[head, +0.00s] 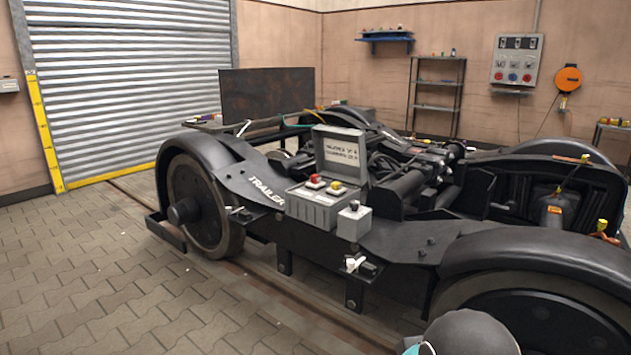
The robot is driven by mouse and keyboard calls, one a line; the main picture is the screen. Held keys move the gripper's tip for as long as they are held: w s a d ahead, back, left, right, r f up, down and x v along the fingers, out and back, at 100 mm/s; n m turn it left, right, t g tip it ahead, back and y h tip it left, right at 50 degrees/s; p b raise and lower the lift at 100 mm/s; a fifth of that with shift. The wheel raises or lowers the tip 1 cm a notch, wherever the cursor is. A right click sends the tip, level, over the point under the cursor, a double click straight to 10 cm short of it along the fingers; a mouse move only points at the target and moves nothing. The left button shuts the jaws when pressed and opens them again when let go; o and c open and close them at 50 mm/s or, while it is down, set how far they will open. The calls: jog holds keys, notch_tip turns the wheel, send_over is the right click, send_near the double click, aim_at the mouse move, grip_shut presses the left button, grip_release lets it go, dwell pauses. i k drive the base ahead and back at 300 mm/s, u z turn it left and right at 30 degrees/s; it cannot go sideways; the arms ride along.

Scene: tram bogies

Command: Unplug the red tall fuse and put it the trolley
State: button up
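A grey fuse box (312,208) with its lid (341,158) raised stands on the side of the black bogie frame. A red fuse (315,181) sits in its top at the left. A yellow fuse (336,188) sits just right of it. Which one is taller is hard to tell at this size. My gripper is not in view; a dark rounded part of my arm shows at the bottom edge. No trolley can be made out with certainty.
The black bogie (400,235) fills the middle and right, with a large wheel (195,205) at left. A smaller grey box (354,222) with a dark knob adjoins the fuse box. Paved floor (80,270) at left is clear. A shelf rack (438,95) stands behind.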

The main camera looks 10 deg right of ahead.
aim_at(314, 179)
jog(key=u, duration=0.25)
jog(key=i, duration=2.35)
jog(key=z, duration=0.55)
